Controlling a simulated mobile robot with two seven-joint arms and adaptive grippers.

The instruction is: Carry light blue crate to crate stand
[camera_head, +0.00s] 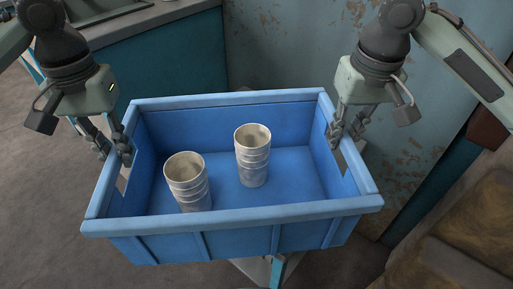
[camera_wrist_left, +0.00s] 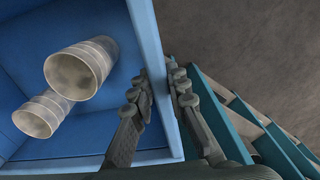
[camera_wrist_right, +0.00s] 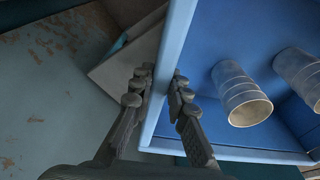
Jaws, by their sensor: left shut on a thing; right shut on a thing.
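The light blue crate (camera_head: 232,213) fills the middle of the head view, with its open top facing up. Two pale ribbed cups, one at the left (camera_head: 188,183) and one nearer the middle (camera_head: 252,156), stand inside it. My left gripper (camera_head: 117,157) is shut on the crate's left wall. In the left wrist view its fingers (camera_wrist_left: 158,95) straddle the crate's rim (camera_wrist_left: 150,50). My right gripper (camera_head: 345,135) is shut on the right wall. In the right wrist view its fingers (camera_wrist_right: 156,92) lie on both sides of that wall (camera_wrist_right: 168,60).
A teal cabinet with a grey top (camera_head: 150,25) stands at the back left. A worn grey-blue panel (camera_head: 275,50) rises behind the crate. Brown lumpy sacks or similar (camera_head: 465,240) are at the lower right. A teal-edged frame (camera_head: 277,268) shows below the crate. Bare floor (camera_head: 50,190) lies at the left.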

